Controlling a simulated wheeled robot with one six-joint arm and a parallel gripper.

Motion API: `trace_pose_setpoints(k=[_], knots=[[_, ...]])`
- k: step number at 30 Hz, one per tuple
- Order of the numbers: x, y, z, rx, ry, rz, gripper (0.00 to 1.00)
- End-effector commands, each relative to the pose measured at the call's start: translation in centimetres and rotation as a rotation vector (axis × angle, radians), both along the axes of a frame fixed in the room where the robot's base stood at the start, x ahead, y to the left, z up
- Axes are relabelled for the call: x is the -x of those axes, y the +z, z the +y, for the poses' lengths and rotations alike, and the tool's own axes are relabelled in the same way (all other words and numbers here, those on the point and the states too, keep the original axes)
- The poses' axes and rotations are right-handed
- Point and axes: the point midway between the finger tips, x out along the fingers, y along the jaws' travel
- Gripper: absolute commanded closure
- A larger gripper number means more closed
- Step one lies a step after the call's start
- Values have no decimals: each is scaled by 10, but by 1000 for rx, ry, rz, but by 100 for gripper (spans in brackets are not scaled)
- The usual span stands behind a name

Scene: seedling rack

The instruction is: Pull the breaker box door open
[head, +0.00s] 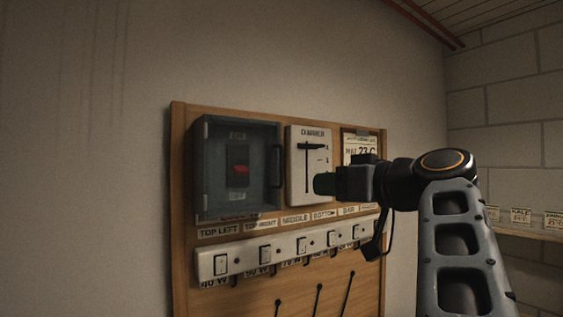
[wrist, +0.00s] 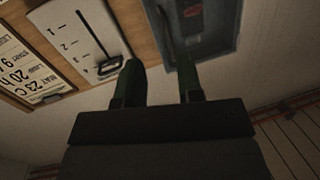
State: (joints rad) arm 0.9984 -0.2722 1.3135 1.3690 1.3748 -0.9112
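The breaker box (head: 213,168) is a dark blue-grey box at the upper left of the wooden board. A red switch (head: 240,169) shows in its front, and the door looks closed. A dark upright handle (head: 278,166) is at the door's right edge. My gripper (head: 322,184) is right of the handle, in front of the dimmer panel, apart from the box. In the wrist view its two green fingers (wrist: 160,65) are spread with nothing between them. The box (wrist: 225,45) is at the top right there, partly covered by a finger.
The white dimmer panel (head: 296,185) with its slider is right of the box. A paper card (head: 362,147) hangs further right. A white switch strip (head: 285,250) with several switches runs below, with labels above it. The wall left of the board is clear.

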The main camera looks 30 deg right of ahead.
Motion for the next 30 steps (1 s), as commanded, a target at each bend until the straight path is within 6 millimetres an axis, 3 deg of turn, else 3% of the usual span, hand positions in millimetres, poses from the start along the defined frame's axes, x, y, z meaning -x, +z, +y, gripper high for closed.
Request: trace_pose_setpoints(k=[1,3,8,21,30], knots=[[6,15,-2,27,0,-38,66],[9,27,-1,52,9,-72,66],[-2,35,6,70,19,-100,66],[-78,36,30,68,19,-95,66],[-110,34,40,70,15,-96,66]])
